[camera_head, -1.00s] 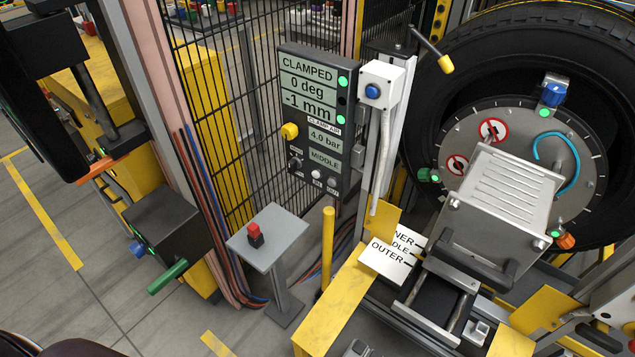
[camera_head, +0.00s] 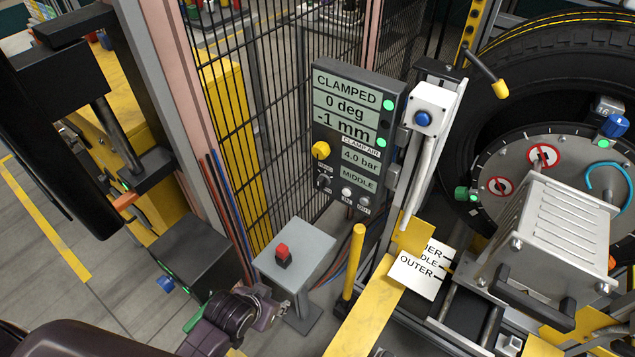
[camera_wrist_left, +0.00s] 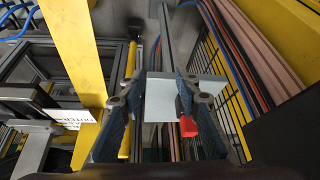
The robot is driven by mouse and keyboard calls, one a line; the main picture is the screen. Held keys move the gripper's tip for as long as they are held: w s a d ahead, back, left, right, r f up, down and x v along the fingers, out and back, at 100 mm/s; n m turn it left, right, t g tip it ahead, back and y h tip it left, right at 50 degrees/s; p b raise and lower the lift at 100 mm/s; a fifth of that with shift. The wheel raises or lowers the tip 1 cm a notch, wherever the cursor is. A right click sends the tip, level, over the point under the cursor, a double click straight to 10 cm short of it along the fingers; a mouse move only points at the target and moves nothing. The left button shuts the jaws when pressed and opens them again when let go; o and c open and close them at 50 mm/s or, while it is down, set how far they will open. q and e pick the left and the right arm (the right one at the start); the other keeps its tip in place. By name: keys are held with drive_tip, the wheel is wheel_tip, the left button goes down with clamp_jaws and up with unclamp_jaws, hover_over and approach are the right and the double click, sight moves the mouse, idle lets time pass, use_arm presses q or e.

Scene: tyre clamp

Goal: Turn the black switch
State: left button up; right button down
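The black switch (camera_head: 324,182) is a small dark knob at the lower left of the grey control panel (camera_head: 398,93), below a yellow knob (camera_head: 320,150). The panel reads CLAMPED, 0 deg, -1 mm, 4.0 bar and MIDDLE. My left gripper (camera_head: 278,308) is low in the head view, below and left of the panel, apart from the switch. In the left wrist view its two fingers (camera_wrist_left: 160,98) are spread with nothing held between them. The switch is not seen in the wrist view. My right gripper is not in view.
A grey pedestal (camera_head: 312,243) with a red button (camera_head: 282,252) stands close to my left gripper; its plate (camera_wrist_left: 160,100) shows behind the fingers. A yellow post (camera_head: 353,262) stands right of it. Mesh fencing is behind the panel; the tyre (camera_head: 520,75) and clamp are at right.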

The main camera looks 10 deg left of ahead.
use_arm(q)
drive_tip(key=w+d+r+t+h, duration=0.1)
drive_tip(key=w+r+t, duration=0.2)
drive_tip(key=w+r, duration=0.5)
drive_tip(key=m+t+h+p, duration=0.1)
drive_tip(key=m+t+h, duration=0.1)
drive_tip(key=t+h, duration=0.1)
approach(318, 184)
drive_tip(key=s+d+f, duration=0.2)
drive_tip(key=shift+t, duration=0.5)
drive_tip(key=shift+w+d+f, duration=0.25)
drive_tip(key=shift+w+f, duration=0.15)
drive_tip(key=shift+w, duration=1.25)
drive_tip(key=shift+w+d+f, duration=0.25)
drive_tip(key=shift+w+f, duration=0.15)
drive_tip(key=shift+w, duration=1.2)
drive_tip(key=shift+w+d+f, duration=0.2)
drive_tip(key=shift+w+f, duration=0.2)
drive_tip(key=shift+w, duration=1.25)
clamp_jaws()
